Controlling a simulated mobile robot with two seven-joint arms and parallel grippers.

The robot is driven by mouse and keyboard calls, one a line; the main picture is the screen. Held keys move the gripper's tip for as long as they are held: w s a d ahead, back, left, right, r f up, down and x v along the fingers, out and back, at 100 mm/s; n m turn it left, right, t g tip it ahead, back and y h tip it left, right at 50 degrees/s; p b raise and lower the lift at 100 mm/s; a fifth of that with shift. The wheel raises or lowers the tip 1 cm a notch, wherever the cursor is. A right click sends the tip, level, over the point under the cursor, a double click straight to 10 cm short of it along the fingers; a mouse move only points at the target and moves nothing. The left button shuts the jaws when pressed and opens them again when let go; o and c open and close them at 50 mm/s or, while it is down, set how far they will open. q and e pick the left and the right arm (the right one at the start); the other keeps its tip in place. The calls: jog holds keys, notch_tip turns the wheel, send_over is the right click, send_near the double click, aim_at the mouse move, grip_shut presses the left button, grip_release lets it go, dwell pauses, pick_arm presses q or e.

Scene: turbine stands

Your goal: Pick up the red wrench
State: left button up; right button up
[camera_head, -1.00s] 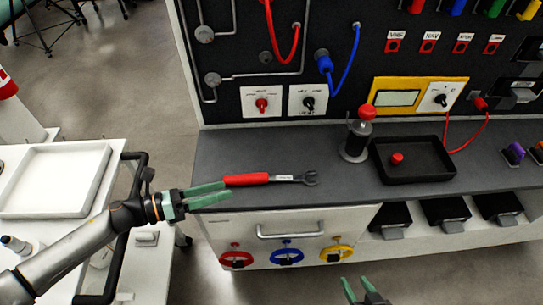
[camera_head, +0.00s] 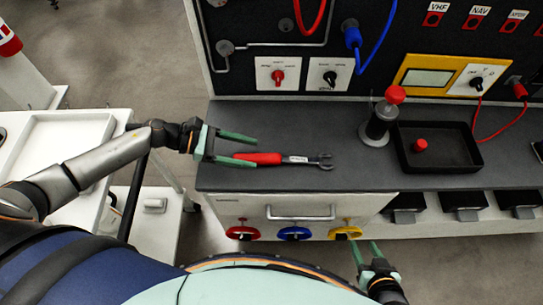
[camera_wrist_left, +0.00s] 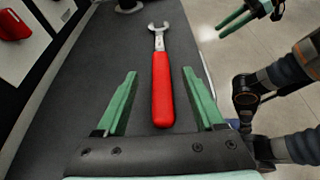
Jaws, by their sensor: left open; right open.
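The red wrench lies flat on the dark grey worktop. In the head view its red handle (camera_head: 262,158) points left and its metal open end points right. In the left wrist view its handle (camera_wrist_left: 162,90) lies between the two green fingers, apart from both, with the open end pointing away. My left gripper (camera_head: 248,150) is open at the handle end of the wrench. My right gripper (camera_head: 365,250) is open and empty in front of the cabinet; it also shows at the top right of the left wrist view (camera_wrist_left: 240,20).
A black tray (camera_head: 470,165) with a red-topped part inside and a dark cylinder with a red knob (camera_head: 378,125) stand right of the wrench on the worktop (camera_head: 350,183). A panel with switches and cables rises behind. A white cart (camera_head: 105,120) stands left.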

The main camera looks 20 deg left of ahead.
aim_at(269, 157)
pick_arm(q)
jog(key=p+x, duration=0.1)
jog(key=x, duration=0.4)
jog(key=shift+d+r, duration=0.15)
jog(key=shift+d, duration=0.05)
grip_shut()
dwell(0.3)
dwell(0.9)
